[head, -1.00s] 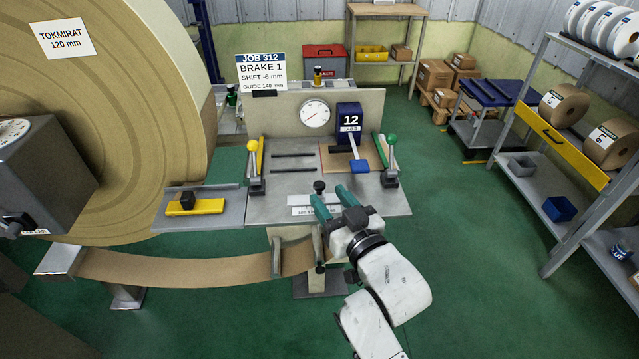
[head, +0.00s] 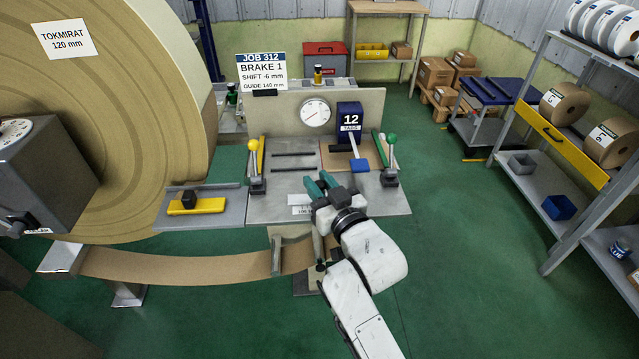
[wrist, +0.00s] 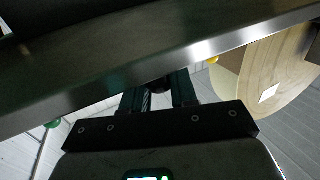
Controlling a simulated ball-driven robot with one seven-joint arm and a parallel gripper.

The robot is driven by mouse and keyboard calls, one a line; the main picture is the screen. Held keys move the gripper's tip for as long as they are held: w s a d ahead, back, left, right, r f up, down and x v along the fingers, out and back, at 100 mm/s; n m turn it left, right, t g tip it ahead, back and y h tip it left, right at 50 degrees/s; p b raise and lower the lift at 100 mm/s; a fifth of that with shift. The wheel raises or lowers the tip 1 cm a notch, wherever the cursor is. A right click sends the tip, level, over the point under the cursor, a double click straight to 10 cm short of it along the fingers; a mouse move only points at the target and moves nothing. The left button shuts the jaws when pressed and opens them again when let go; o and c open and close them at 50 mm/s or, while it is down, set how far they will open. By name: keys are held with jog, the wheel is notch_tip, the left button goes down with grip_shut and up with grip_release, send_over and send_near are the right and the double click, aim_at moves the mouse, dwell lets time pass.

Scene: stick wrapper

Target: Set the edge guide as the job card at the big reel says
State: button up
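The job card (head: 262,72) reads JOB 312, BRAKE 1, SHIFT -6 mm, GUIDE 140 mm. It stands above the back plate beside the big reel (head: 120,120). A pale scale label (head: 301,199) lies at the worktable's front edge; its figures are too small to read. The upright metal guide piece (head: 277,255) stands at the paper web below. My gripper (head: 319,178) is at the front edge with its fingers close together, hiding the upper black knob in the head view. The wrist view shows a dark knob (wrist: 159,84) between the fingers, seemingly touching both.
A yellow-ball lever (head: 253,148) and a green-ball lever (head: 391,142) stand on the worktable (head: 265,208). A blue stick box marked 12 (head: 349,118) is at the back. A shelf rack (head: 560,140) stands right; the green floor between is clear.

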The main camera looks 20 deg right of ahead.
grip_shut()
jog(key=shift+d, duration=0.15)
jog(key=o, duration=0.5)
grip_release()
jog(key=s+b, duration=0.1)
jog(key=s, duration=1)
jog(key=shift+d, duration=0.4)
jog(key=shift+f, duration=0.1)
